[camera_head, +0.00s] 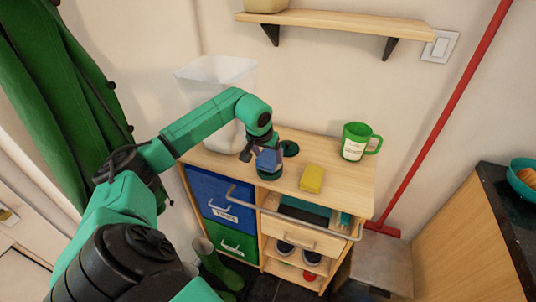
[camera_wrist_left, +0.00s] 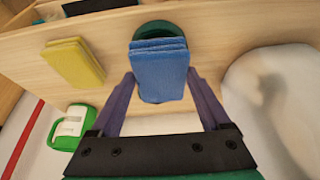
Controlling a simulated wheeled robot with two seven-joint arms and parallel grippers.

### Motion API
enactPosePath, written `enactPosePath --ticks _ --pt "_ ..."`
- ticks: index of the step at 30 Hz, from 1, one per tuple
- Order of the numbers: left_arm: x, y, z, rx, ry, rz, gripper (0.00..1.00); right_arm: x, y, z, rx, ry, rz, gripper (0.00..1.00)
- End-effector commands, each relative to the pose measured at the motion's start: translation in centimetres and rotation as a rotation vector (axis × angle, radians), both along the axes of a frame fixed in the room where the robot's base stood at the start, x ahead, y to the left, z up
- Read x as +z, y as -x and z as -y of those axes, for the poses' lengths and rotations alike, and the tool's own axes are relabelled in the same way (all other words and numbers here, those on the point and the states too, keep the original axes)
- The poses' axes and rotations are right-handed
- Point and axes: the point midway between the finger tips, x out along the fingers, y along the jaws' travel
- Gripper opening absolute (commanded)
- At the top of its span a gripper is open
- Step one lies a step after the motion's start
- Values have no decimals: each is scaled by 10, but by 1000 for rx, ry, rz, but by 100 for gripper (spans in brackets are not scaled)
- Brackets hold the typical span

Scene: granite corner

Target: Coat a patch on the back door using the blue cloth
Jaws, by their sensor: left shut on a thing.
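My left gripper (camera_head: 268,153) is over the wooden cabinet top, with its fingers pointing down. It is shut on the folded blue cloth (camera_head: 269,160). In the left wrist view the blue cloth (camera_wrist_left: 160,72) sits between the purple fingertips (camera_wrist_left: 160,88). A round dark green tin (camera_head: 269,172) is directly below the cloth; its rim shows behind the cloth in the wrist view (camera_wrist_left: 160,27). Whether cloth and tin touch, I cannot tell. A dark round lid (camera_head: 290,148) lies beside the tin. A pale door (camera_head: 22,272) with a handle shows at the lower left. My right gripper is not in view.
A white bin-like container (camera_head: 215,75) is behind my arm. A metal rail (camera_head: 300,222) runs along the front. A green coat (camera_head: 70,100) hangs left.

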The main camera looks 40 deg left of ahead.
Motion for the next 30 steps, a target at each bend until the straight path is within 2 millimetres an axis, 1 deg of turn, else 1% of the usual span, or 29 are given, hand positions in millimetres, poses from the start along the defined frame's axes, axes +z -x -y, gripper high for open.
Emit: enactPosePath --ticks 20,30 --pt "-9 0 0 0 0 0 36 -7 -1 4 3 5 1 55" --pt "-9 0 0 0 0 1 36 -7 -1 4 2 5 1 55"
